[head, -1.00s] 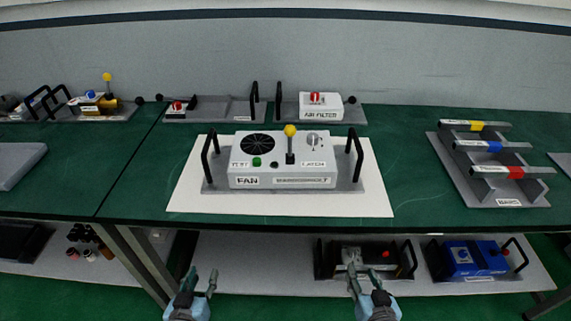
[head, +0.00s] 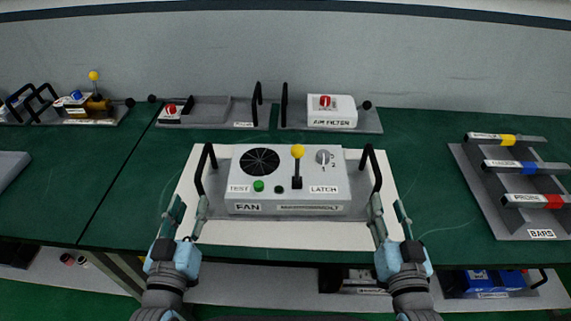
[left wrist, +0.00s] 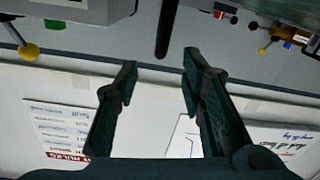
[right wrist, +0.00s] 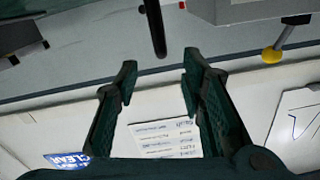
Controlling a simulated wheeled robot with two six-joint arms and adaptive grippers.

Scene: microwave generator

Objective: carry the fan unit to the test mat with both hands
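The fan unit (head: 290,182) is a white box with a black fan grille and a yellow-knobbed lever, on a grey plate with black upright handles at left (head: 206,165) and right (head: 373,168). It sits flat on a white mat (head: 240,236); I cannot tell if this is the test mat. My left gripper (head: 187,212) is open and empty, just in front of the left handle. My right gripper (head: 390,208) is open and empty, just in front of the right handle. In both wrist views a dark handle bar (left wrist: 167,28) (right wrist: 155,28) shows beyond the spread fingertips, apart from them.
The air filter unit (head: 331,111) and another grey tray (head: 212,112) stand behind. A bars rack (head: 500,200) is at right, and a brass-coloured unit (head: 95,105) is at far left. Green table (head: 130,185) is clear beside the mat. A lower shelf holds more units.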

